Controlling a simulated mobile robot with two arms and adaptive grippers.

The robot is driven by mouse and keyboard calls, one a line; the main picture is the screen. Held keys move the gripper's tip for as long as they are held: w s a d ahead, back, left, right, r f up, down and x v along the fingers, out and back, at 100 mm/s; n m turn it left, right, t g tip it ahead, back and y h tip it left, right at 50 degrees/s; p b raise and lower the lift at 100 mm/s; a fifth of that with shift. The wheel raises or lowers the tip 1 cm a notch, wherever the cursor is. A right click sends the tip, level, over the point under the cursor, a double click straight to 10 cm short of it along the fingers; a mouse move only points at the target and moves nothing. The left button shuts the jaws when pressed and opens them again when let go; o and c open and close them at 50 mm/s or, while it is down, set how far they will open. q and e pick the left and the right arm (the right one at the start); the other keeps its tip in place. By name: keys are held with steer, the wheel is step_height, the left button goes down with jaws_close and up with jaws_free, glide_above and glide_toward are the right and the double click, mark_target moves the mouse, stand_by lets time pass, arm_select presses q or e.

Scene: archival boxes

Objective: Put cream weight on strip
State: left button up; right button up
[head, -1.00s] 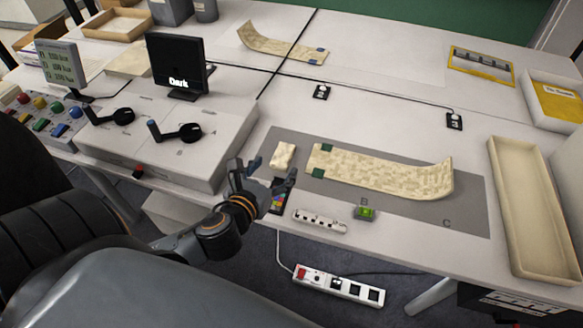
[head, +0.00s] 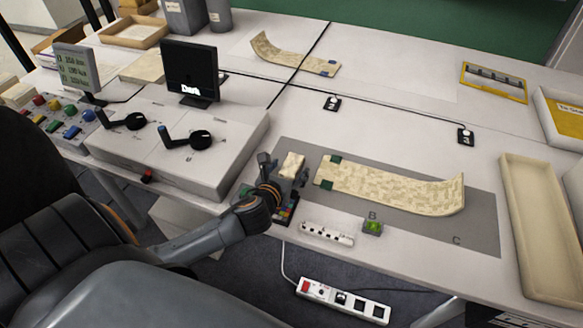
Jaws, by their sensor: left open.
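The cream weight (head: 292,165) is a small pale block on the left end of the grey mat (head: 405,224). My left gripper (head: 284,168) is open, with its fingers around or just beside the weight; I cannot tell whether they touch it. The strip (head: 390,186) is a long patterned cream band on the mat, right of the weight. Its left end carries dark green patches (head: 327,184), and its right end curls up. My right gripper is not in view.
A long cream tray (head: 541,235) stands at the right. A white console with black levers (head: 200,139) is at the left. A second strip (head: 290,56) lies behind.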

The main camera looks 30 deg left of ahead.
arm_select(q)
steer(key=shift+x, duration=1.05)
steer(key=shift+c, duration=0.2)
steer(key=c, duration=1.5)
steer(key=shift+r, duration=0.1)
jaws_close()
steer(key=shift+r, duration=0.15)
